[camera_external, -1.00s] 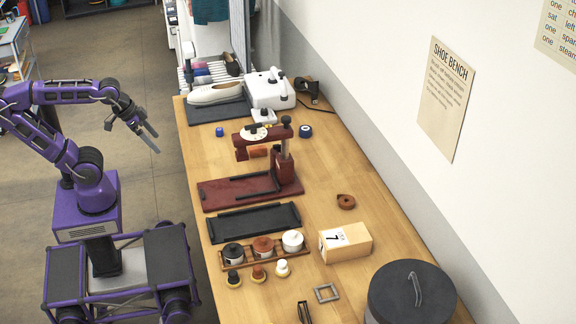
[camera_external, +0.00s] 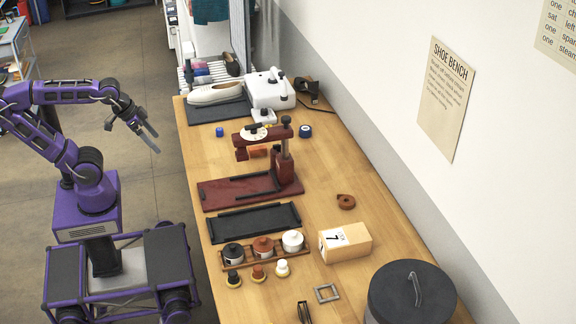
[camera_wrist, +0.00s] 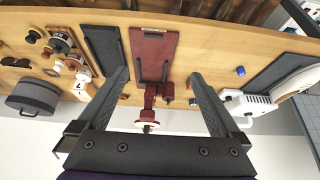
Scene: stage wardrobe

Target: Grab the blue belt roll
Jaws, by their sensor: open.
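A small blue roll-like piece (camera_external: 219,132) lies near the bench's left edge, below the dark mat. It also shows in the wrist view (camera_wrist: 240,71), right of my fingers. A dark round roll with a bluish centre (camera_external: 305,131) lies farther right, beyond the red press; I cannot tell which of the two is the belt roll. My gripper (camera_external: 152,141) is open and empty, in the air left of the bench and apart from both. In the wrist view, its two fingers (camera_wrist: 158,76) are spread wide.
The dark red press (camera_external: 284,165) stands mid-bench, between my side and the dark roll. A black tray (camera_external: 253,222), a rack of jars (camera_external: 222,262), a brown roll (camera_external: 346,201) and a box (camera_external: 350,245) stand nearer. Bare wood surrounds the blue piece.

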